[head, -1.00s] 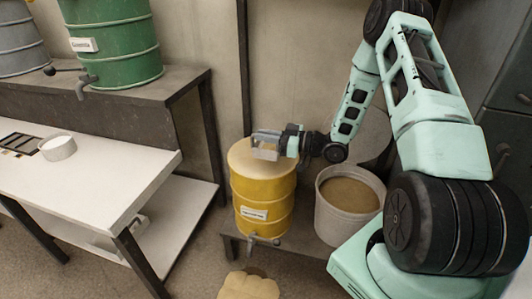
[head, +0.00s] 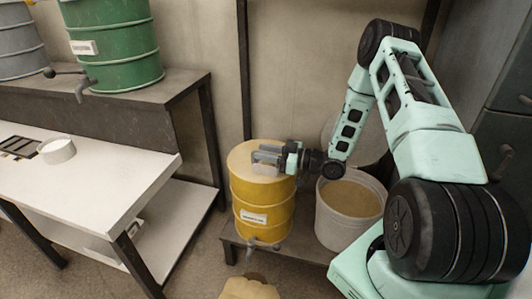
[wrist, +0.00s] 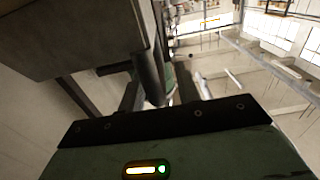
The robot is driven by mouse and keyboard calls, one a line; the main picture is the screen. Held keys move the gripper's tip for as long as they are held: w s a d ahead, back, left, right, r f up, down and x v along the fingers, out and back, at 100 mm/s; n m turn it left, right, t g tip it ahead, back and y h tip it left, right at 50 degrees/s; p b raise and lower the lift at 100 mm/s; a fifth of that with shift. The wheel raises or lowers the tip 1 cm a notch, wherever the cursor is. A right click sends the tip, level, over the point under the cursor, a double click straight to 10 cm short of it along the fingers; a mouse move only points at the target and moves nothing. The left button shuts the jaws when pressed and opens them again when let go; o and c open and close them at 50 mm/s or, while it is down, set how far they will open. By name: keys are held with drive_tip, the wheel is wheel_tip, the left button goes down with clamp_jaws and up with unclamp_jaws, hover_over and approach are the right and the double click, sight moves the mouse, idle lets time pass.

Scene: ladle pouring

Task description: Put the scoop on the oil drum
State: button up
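The oil drum (head: 262,206) is the yellow drum with a white label, on a low shelf in the middle of the head view. The scoop (head: 266,158) is a small grey box shape at the drum's top; it looks low against the lid, but contact is hard to tell. In the wrist view its grey body (wrist: 70,35) fills the upper left, with a dark round handle (wrist: 150,70) running down between my fingers. My gripper (head: 280,157) reaches in from the right over the lid. Its fingers (wrist: 158,92) appear spread, with a gap beside the handle.
A white bucket of brown material (head: 349,208) stands right of the drum. A white table (head: 100,180) with a small white bowl (head: 57,150) is at left. A green drum (head: 115,45) stands on the shelf behind. A tan object (head: 248,288) lies at the bottom edge.

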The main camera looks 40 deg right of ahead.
drive_tip(key=shift+r, duration=0.2)
drive_tip(key=v, duration=1.2)
drive_tip(key=shift+p, duration=0.4)
drive_tip(key=shift+f, duration=0.1)
drive_tip(key=shift+s, duration=0.1)
